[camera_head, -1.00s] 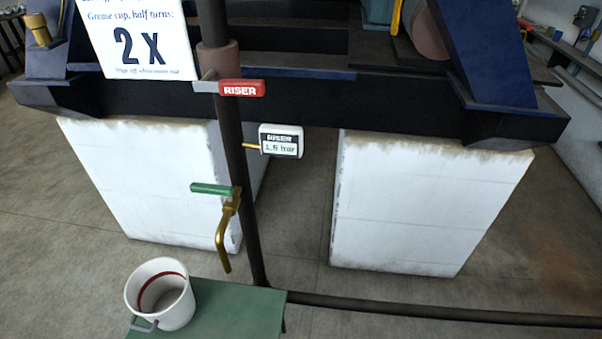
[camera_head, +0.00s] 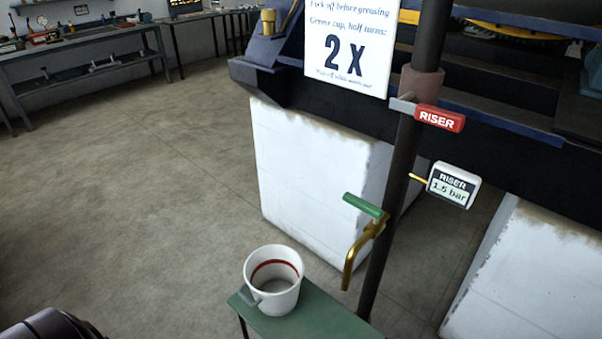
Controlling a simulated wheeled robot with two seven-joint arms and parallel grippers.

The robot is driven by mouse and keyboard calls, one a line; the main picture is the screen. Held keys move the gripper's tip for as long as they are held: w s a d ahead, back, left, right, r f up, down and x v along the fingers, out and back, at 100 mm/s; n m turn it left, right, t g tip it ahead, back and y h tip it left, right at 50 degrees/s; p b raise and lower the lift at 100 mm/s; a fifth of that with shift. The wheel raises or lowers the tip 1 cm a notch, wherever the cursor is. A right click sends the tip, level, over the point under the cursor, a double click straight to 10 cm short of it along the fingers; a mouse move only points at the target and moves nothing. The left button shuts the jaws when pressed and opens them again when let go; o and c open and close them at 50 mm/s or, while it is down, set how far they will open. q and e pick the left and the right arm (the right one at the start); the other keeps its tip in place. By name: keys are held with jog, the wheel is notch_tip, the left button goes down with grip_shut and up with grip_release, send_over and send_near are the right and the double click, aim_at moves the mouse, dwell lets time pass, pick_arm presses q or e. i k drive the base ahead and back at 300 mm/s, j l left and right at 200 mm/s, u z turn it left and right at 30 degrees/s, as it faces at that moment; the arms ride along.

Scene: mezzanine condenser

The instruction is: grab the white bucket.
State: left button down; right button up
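The white bucket (camera_head: 273,299) stands upright on a small green table (camera_head: 322,315) at the bottom middle of the head view. The inside looks empty. Neither gripper is in view. A dark rounded shape at the bottom left corner may be part of my arm.
A brass tap (camera_head: 359,248) with a green lever (camera_head: 363,206) hangs on a dark vertical pipe (camera_head: 389,213) just right of the bucket. A red RISER handle (camera_head: 440,118) and a gauge (camera_head: 453,185) reading 1.5 bar sit higher. Open floor (camera_head: 150,200) lies left.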

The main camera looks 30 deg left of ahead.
aim_at(273, 273)
jog(key=k+u, duration=0.15)
jog(key=u, duration=0.95)
